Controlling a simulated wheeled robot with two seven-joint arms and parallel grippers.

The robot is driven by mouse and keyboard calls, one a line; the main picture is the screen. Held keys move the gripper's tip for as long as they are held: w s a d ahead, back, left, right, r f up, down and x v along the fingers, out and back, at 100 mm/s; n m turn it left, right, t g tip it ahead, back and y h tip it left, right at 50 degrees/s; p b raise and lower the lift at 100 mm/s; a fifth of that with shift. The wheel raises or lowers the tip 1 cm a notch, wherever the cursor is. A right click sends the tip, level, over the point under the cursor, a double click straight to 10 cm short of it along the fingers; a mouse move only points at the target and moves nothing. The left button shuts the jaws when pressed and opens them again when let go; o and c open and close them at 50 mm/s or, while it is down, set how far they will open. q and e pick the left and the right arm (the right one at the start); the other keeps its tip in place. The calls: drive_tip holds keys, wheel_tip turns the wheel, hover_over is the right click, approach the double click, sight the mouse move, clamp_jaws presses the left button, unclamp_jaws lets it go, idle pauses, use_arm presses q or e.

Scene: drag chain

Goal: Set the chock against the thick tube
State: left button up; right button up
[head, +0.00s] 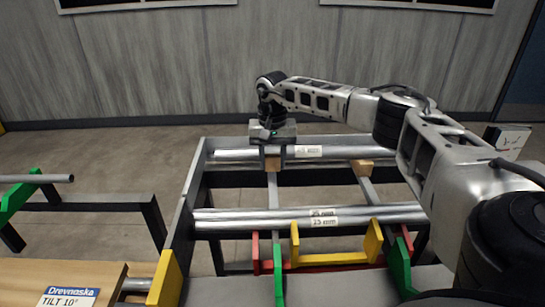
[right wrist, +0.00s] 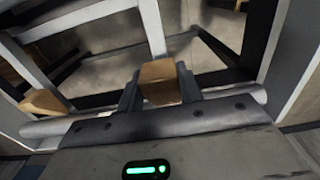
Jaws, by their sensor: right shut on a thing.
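The thick tube (head: 235,154) appears to be the back one, lying across the dark rack; its label is too blurred to read. It also shows in the right wrist view (right wrist: 240,100), running under my gripper body. My right gripper (head: 272,162) is over this tube, left of its label, shut on a wooden chock (right wrist: 160,82). The chock (head: 272,166) sits on the near side of the tube, over a grey rail. I cannot tell whether it touches the tube. A second wooden chock (head: 362,168) sits at the tube's right part. My left gripper is not in view.
Thinner tubes labelled 25 mm (head: 260,221) lie across the rack's front. Yellow (head: 335,260), red and green (head: 279,275) brackets stand before them. A wooden board (head: 60,275) with a Drevnoska sign and a green-ended stand (head: 22,195) are at left.

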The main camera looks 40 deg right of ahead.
sight(272, 166)
drive_tip(key=shift+f+b, duration=0.35)
drive_tip(key=shift+f, duration=0.3)
drive_tip(key=shift+w+d+f+b, duration=0.1)
drive_tip(key=shift+f+b, duration=0.4)
drive_tip(key=shift+f, duration=0.25)
drive_tip(key=shift+w+d+f+b, duration=0.25)
drive_tip(key=shift+w+f+b, duration=0.1)
drive_tip(key=shift+b, duration=0.2)
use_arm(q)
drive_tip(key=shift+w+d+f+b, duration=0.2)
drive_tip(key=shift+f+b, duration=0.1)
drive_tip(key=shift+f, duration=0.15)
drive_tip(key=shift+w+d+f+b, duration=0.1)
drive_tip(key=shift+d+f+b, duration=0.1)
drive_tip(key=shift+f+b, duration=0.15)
use_arm(e)
drive_tip(key=shift+w+d+f, duration=0.35)
drive_tip(key=shift+w, duration=0.05)
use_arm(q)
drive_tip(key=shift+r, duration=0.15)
use_arm(e)
drive_tip(key=o, duration=1)
drive_tip(key=shift+o, duration=0.2)
